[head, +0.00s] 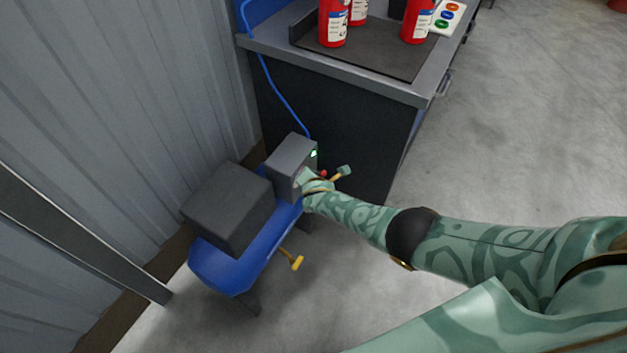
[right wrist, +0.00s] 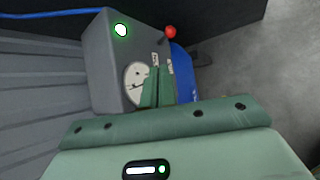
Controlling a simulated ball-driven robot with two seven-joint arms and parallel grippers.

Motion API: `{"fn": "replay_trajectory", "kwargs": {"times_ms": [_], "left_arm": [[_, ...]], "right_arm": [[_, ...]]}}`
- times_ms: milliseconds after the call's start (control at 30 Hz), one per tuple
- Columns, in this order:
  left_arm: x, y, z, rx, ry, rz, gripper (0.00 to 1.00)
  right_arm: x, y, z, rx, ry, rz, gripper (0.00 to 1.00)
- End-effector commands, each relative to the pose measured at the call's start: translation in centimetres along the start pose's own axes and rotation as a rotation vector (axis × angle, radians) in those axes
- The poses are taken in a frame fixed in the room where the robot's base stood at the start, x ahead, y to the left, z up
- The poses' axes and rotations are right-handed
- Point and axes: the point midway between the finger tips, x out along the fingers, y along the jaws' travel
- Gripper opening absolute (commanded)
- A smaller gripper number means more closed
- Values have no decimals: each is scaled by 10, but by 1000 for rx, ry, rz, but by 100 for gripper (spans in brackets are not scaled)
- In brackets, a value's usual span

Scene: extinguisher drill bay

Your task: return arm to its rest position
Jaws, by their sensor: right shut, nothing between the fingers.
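My right arm reaches in from the right in the head view. Its gripper (head: 314,184) is at the front of a grey control box (head: 287,160) on a blue compressor (head: 225,267). In the right wrist view the gripper (right wrist: 158,92) is shut and empty, its fingers in front of a round white dial (right wrist: 134,80) on the grey box (right wrist: 104,60). The fingers hide part of the dial; I cannot tell whether they touch it. A green lamp (right wrist: 121,30) is lit on the box, and a red knob (right wrist: 170,32) sticks out at its side. My left gripper is not in view.
A dark bench (head: 330,120) stands behind the compressor, with red extinguishers (head: 333,28) and a card of coloured buttons (head: 449,16) on top. A blue hose (head: 281,92) runs down to the box. A corrugated wall (head: 110,100) is at left. Open concrete floor (head: 530,130) lies at right.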

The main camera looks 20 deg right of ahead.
Motion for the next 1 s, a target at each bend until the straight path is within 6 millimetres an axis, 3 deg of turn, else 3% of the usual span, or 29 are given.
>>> {"fn": "replay_trajectory", "kwargs": {"times_ms": [467,567,633,667,800,1000], "left_arm": [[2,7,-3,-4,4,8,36],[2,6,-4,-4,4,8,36],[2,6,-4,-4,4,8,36],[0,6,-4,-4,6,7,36],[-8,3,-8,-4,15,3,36],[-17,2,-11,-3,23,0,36]], "right_arm": [[1,-1,-2,9,2,-1,0],[1,2,-7,131,28,13,0],[1,10,-15,405,99,29,0],[-1,-6,-27,580,148,2,0],[-25,-113,-91,1085,252,-195,0],[-89,-273,-155,1513,207,-477,0]]}}
